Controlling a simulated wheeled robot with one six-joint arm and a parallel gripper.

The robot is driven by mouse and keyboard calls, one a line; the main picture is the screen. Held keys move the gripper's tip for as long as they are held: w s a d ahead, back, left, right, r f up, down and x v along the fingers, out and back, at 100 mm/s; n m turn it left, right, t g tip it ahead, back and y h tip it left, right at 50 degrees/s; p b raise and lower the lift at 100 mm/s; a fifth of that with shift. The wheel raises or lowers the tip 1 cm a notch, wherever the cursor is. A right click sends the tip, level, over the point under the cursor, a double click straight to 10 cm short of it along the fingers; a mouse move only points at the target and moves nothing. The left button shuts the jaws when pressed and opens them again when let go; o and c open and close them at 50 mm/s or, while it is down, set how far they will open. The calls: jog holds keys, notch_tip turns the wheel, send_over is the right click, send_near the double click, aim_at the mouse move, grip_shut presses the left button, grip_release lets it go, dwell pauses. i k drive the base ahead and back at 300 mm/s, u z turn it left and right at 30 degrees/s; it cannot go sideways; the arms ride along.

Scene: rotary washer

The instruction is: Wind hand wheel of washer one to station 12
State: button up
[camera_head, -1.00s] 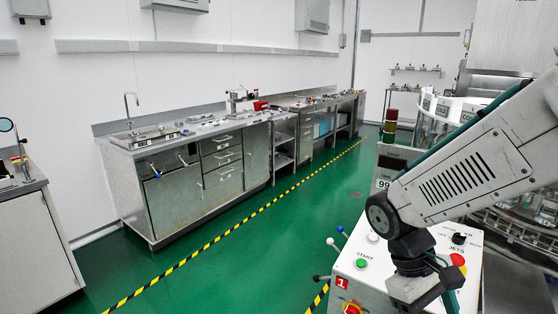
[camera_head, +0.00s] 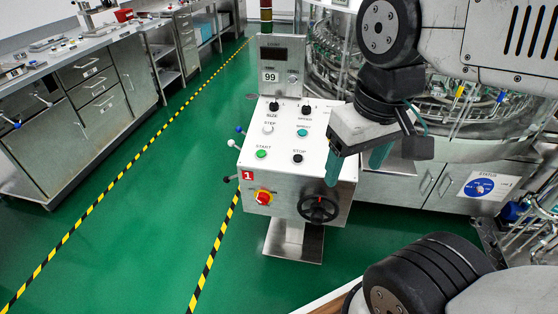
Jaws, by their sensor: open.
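The control box of washer one (camera_head: 285,150) stands on a pedestal at the centre, with a red label "1" on its left edge. Its black hand wheel (camera_head: 318,209) is on the lower right of the front face. My gripper (camera_head: 358,166) is open, its teal fingers above and to the right of the wheel, apart from it and empty. A plate reading "99" (camera_head: 270,76) is on the upright panel behind the buttons. A round blue dial (camera_head: 479,187) on a white plate is on the washer's cabinet at right; its markings are too small to read.
A red rotary switch (camera_head: 263,197) sits left of the wheel, and levers with ball ends (camera_head: 235,143) stick out at the box's left side. Steel benches (camera_head: 95,90) line the left. Green floor between the benches and the box is clear, with yellow-black tape lines.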

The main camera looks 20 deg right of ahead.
aim_at(317, 209)
jog(key=u, duration=1.45)
jog(key=k, duration=0.75)
jog(key=z, duration=1.45)
